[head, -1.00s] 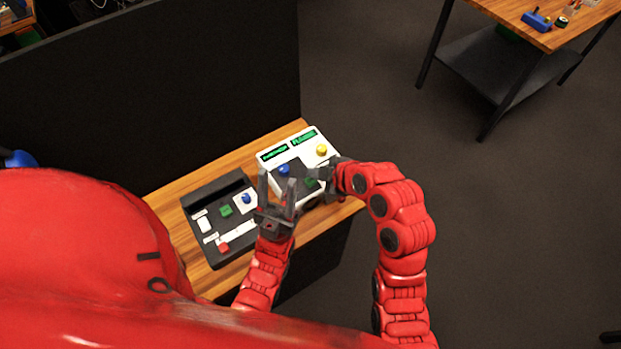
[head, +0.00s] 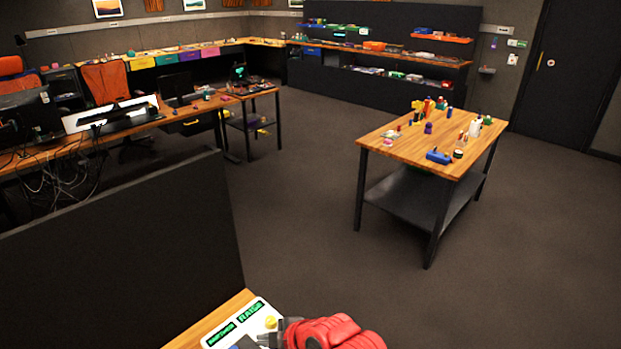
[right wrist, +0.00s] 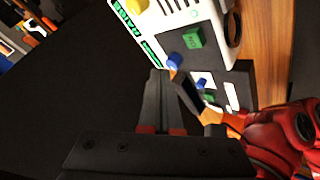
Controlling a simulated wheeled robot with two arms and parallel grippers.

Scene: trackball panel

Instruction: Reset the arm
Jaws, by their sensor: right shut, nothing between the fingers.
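The white trackball panel (head: 243,324) shows at the bottom of the head view, with green lettered displays and a yellow ball (head: 271,322). In the right wrist view the panel (right wrist: 200,15) also shows a green button (right wrist: 193,38) and a blue ball (right wrist: 174,61). My right gripper (head: 268,341) is by the panel, partly cut off by the frame. In the right wrist view its fingers (right wrist: 165,78) are together and empty, apart from any object. My left arm's red links show at the right of the wrist view; its jaws are partly hidden.
A dark panel (right wrist: 242,80) with small buttons lies beside the white one. A black partition (head: 130,250) stands to the left. A wooden table (head: 400,148) with several small items stands further off. Open floor lies between.

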